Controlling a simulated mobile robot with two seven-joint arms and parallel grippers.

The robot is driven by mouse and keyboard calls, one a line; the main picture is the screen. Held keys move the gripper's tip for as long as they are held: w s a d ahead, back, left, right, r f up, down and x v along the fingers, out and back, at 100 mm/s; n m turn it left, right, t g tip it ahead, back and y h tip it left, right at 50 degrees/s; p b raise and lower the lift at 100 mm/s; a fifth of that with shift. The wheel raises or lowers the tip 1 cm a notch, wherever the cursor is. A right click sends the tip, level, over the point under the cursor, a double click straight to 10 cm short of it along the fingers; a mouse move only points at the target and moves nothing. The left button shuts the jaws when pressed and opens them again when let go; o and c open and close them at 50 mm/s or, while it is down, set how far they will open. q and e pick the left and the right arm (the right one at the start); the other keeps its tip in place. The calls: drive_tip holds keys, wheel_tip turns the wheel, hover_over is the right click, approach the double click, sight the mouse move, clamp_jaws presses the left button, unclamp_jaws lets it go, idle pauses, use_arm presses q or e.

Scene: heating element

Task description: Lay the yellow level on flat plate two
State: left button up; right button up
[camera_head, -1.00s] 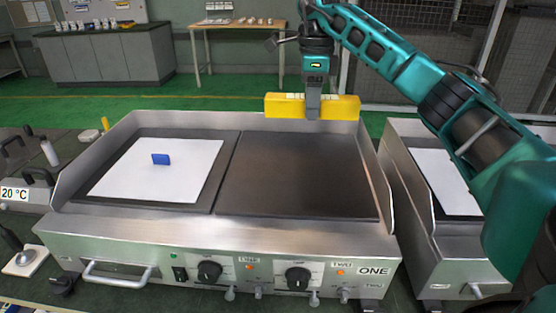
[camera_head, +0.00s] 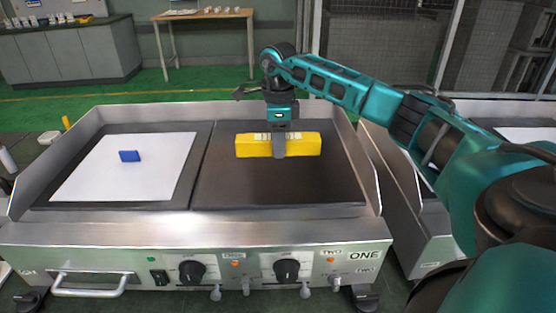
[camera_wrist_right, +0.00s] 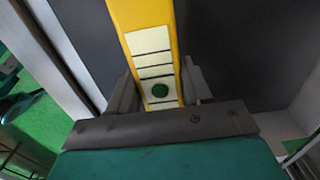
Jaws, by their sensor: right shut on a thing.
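The yellow level (camera_head: 305,144) is a long yellow block with pale markings on top. My right gripper (camera_head: 279,148) is shut around its middle. The level shows over the dark right-hand plate (camera_head: 225,185), towards its back; I cannot tell whether it touches the plate. This plate lies behind the knob beside the label "TWO". My left gripper is not in view.
The left-hand plate carries a white sheet (camera_head: 95,175) with a small blue block (camera_head: 129,156) on it. Raised metal walls border the griddle (camera_head: 120,230) at the back and sides. Another appliance (camera_head: 400,215) stands at the right. The front of the right-hand plate is clear.

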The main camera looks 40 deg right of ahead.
sight(278, 168)
drive_tip(key=shift+f, duration=0.6)
wheel_tip(278, 168, down, 4)
drive_tip(key=shift+r+b, duration=0.15)
drive_tip(key=shift+b, duration=0.2)
drive_tip(key=o, duration=1.2)
